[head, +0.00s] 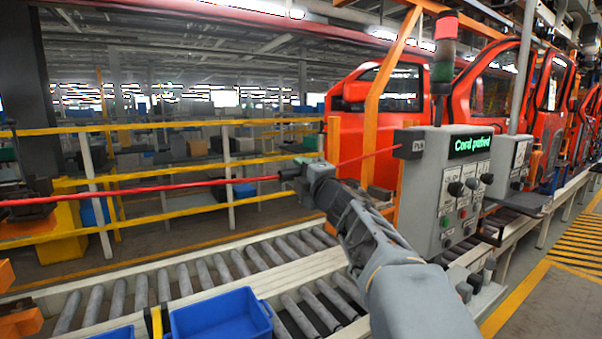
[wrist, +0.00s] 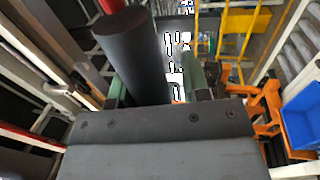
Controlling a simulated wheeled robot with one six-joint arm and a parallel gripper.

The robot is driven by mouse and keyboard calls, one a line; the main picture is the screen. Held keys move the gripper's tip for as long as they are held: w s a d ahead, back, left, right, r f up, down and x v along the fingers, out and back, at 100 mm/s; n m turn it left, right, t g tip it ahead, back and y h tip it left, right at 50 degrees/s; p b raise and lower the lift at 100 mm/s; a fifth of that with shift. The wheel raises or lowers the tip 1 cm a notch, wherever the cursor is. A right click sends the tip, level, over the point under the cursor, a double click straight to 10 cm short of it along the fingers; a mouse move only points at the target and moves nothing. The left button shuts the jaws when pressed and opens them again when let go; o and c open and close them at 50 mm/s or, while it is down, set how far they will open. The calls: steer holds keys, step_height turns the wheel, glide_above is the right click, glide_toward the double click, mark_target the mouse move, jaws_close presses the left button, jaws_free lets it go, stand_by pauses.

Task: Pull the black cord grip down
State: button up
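The black cord grip (wrist: 132,62) is a dark cylinder in the wrist view, with red cord (wrist: 106,6) at its far end. It lies between the two greenish fingers of my gripper (wrist: 158,88), close to the left one. A strip of background shows between it and the right finger. In the head view the grip (head: 289,173) is a small dark shape at the tip of my gripper (head: 308,174), mostly hidden. The red cord (head: 140,189) runs from the left edge to the grip, then up to a dark switch box (head: 409,144), with a slight bend at the grip.
A grey control panel (head: 446,185) right of my arm has buttons and a green lit display (head: 471,146) that seems to read "Cord pulled". A roller conveyor (head: 210,272) with a blue bin (head: 222,316) lies below. Yellow rails (head: 170,168) stand behind; red car bodies (head: 360,110) line the right.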

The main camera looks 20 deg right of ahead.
steer(key=shift+o, duration=1.4)
steer(key=shift+f, duration=0.15)
steer(key=b+v, duration=0.2)
steer(key=v, duration=1.1)
steer(key=shift+s, duration=0.4)
